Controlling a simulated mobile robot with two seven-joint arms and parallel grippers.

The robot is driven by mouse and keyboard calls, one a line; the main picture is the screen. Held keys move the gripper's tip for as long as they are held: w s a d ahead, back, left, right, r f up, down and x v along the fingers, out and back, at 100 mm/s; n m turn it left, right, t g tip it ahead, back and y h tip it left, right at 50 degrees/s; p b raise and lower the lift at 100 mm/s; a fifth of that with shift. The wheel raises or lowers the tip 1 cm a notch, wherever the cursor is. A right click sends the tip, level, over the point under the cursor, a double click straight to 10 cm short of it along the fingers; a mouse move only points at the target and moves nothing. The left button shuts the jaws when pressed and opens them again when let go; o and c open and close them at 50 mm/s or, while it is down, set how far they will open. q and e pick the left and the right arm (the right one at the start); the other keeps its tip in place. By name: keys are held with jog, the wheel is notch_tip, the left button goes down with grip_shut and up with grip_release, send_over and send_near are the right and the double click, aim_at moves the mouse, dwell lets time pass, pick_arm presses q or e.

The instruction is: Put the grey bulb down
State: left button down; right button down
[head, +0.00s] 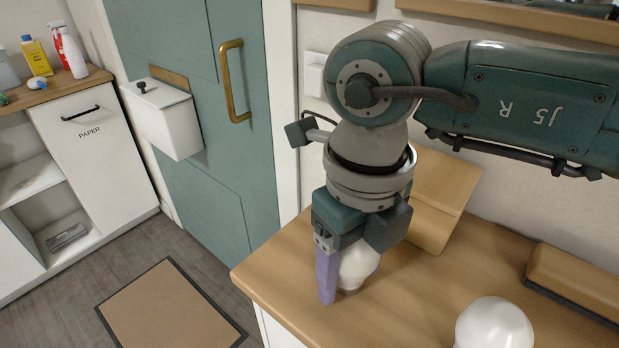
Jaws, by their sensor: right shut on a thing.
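My right gripper (343,272) points down over the near left part of the wooden counter (400,318). It is shut on the grey bulb (359,264), which looks pale here and shows beside the purple finger. The bulb's narrow end points down, close to the counter top; I cannot tell whether it touches. The gripper hides part of the bulb. A second, white round bulb-like thing (494,326) stands on the counter at the bottom right, partly cut off by the picture edge. My left gripper is not in view.
The counter's left edge is close to the bulb. A green door (220,190) and a mat (172,310) are at left.

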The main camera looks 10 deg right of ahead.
jog(key=shift+f, duration=0.2)
jog(key=shift+c, duration=0.2)
grip_release()
jog(key=shift+r, duration=0.1)
notch_tip(320, 180, up, 12)
jog(key=shift+r, duration=0.15)
